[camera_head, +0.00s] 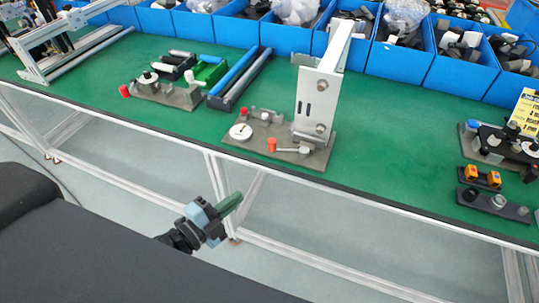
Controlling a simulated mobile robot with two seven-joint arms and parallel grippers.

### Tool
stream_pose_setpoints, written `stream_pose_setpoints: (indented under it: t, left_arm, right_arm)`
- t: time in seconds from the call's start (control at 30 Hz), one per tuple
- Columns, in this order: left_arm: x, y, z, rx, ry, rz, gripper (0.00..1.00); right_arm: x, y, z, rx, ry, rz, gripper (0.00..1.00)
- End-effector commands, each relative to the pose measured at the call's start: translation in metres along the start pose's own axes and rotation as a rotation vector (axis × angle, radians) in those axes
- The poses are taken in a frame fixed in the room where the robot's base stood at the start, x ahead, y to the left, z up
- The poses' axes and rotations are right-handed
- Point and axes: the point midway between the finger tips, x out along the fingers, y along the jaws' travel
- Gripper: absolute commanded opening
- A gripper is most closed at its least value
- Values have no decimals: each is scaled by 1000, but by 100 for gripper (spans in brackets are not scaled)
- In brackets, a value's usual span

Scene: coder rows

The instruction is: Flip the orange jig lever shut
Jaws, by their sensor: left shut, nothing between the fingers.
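The jig (290,125) stands near the front edge of the green table, with a grey base plate and a tall white upright plate. An orange-capped lever (272,145) lies low at the front of its base, its light rod pointing right. A red knob (265,116) and a white dial (241,131) are also on the base. I cannot tell the lever's exact latch state. My left gripper (232,201) is shut and empty, in front of the table edge, below and left of the jig in the picture and apart from it. My right gripper is not in view.
Another fixture with a red knob (124,91) stands left of the jig. A blue-and-black rail (240,78) lies behind. Blue bins (410,62) line the back. Black fixtures (495,203) stand at the right. Green table right of the jig is clear.

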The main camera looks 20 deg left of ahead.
Motion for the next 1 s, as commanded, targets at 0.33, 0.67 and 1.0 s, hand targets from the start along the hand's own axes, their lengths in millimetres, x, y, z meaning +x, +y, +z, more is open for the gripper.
stream_pose_setpoints:
  t: [0.33,0.67,1.0]
  left_arm:
    - [28,-26,-11,357,163,2,0]
    - [29,-28,-12,380,173,3,0]
    - [52,-31,-16,379,172,-3,0]
  right_arm:
    - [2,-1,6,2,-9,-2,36]
    - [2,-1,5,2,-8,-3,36]
    - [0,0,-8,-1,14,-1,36]
